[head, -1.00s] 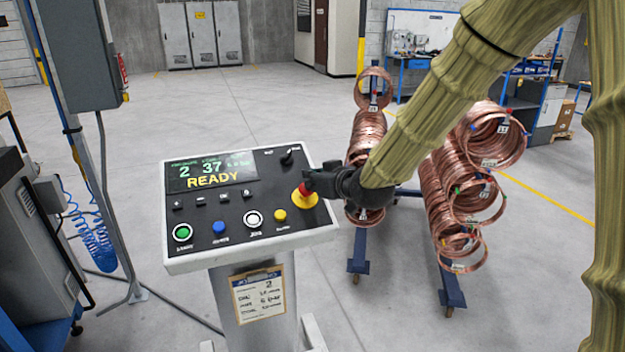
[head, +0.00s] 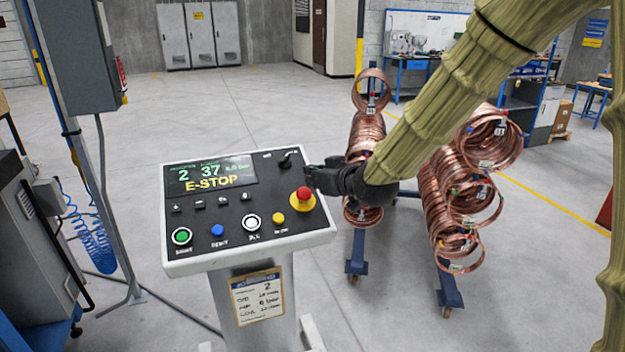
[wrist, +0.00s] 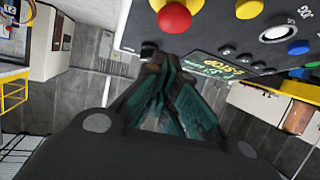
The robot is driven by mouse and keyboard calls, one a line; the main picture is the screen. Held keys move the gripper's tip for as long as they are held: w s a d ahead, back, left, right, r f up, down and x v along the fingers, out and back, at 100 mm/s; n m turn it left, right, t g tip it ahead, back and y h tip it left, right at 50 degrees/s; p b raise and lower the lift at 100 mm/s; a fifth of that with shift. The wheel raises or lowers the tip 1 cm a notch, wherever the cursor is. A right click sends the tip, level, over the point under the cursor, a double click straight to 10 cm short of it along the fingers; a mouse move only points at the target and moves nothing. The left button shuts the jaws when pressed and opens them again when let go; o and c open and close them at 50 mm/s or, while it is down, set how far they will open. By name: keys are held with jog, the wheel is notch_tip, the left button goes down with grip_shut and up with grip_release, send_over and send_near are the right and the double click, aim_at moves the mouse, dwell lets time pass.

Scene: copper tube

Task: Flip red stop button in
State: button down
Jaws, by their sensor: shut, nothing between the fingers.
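The red stop button (head: 304,194) sits on a yellow round base at the right of the tilted control panel (head: 290,240). It also shows in the wrist view (wrist: 174,17) at the top. The panel's display (head: 210,175) reads "E-STOP" in yellow, with "2" and "37" in green above. My gripper (head: 310,176) is shut and empty, just above and to the right of the button in the head view, apart from it. In the wrist view my shut fingers (wrist: 155,68) are below the button in the picture, with a gap between.
The panel also carries a green button (head: 181,236), a blue button (head: 217,230), a white button (head: 251,222), a yellow button (head: 278,218) and a black lever switch (head: 286,160). Copper coils (head: 365,140) hang on blue racks behind my arm. Open floor lies behind the panel.

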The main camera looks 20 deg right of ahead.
jog(key=b+v, duration=0.2)
jog(key=v, duration=0.8)
jog(key=shift+r, duration=0.15)
dwell(0.4)
jog(key=s+a+f+m+g+h, duration=0.1)
jog(key=s+f+g, duration=0.15)
jog(key=f, duration=0.95)
jog(key=s+f+m+g, duration=0.15)
jog(key=s+f, duration=0.25)
jog(key=f, duration=0.8)
jog(key=s+a+f+g+h, duration=0.1)
jog(key=s+f+g, duration=0.25)
jog(key=f, duration=0.85)
jog(key=s+f+g+h, duration=0.1)
jog(key=s+f+g, duration=0.2)
jog(key=s+f, duration=0.8)
jog(key=s+f+m+g, duration=0.1)
jog(key=s+f+g, duration=0.2)
jog(key=s+f, duration=0.8)
jog(key=s, duration=0.6)
jog(key=shift+a+f+h, duration=0.3)
jog(key=shift+a+h, duration=0.05)
jog(key=shift+h, duration=0.05)
